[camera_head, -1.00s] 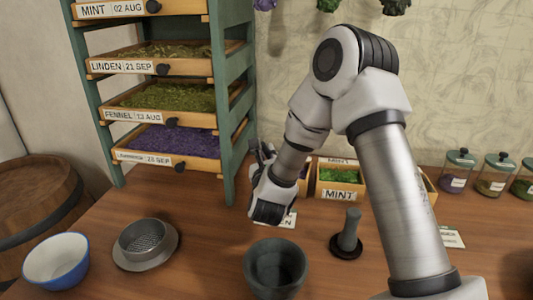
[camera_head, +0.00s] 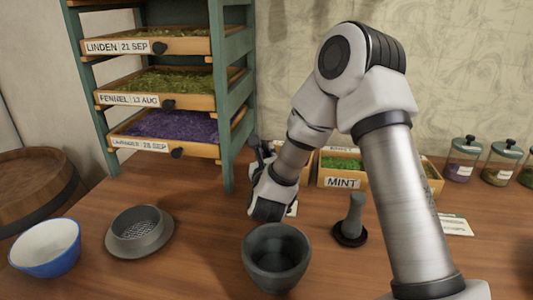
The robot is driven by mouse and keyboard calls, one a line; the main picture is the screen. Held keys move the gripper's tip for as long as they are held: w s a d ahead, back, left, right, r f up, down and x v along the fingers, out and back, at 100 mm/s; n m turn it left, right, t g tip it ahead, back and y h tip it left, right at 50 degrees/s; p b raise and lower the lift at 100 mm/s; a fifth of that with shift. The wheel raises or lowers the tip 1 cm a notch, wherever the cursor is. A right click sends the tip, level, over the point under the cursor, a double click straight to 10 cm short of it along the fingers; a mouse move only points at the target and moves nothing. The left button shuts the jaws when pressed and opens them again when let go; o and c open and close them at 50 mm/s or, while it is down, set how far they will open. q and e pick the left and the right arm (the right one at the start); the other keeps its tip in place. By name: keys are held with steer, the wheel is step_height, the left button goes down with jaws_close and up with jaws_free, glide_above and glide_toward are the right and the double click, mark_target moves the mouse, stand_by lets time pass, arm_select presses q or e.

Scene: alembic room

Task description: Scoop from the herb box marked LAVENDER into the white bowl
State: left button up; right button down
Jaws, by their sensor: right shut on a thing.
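My right gripper (camera_head: 262,155) reaches toward the back of the table, beside the green rack. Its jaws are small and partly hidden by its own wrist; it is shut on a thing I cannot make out. Behind the wrist stands a row of small wooden herb boxes. The one with green leaves is marked MINT (camera_head: 341,171). The box to its left is mostly hidden by my arm, and I cannot read a LAVENDER mark there. A bowl (camera_head: 45,248), white inside and blue outside, stands at the table's left edge. My left gripper is not in view.
A grey mortar (camera_head: 275,258) stands at the front middle, with a pestle (camera_head: 352,215) upright to its right. A grey sieve (camera_head: 139,232) sits between bowl and rack. The green rack (camera_head: 228,110) holds drying trays. Lidded jars (camera_head: 462,158) stand at the back right.

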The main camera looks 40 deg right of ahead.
steer(key=shift+s, duration=0.1)
stand_by(0.5)
steer(key=shift+s+d+b, duration=0.4)
steer(key=shift+s+d, duration=0.3)
steer(key=shift+s, duration=0.2)
step_height(320, 180, up, 8)
steer(key=p, duration=0.4)
steer(key=shift+r, duration=0.2)
steer(key=shift+f, duration=0.1)
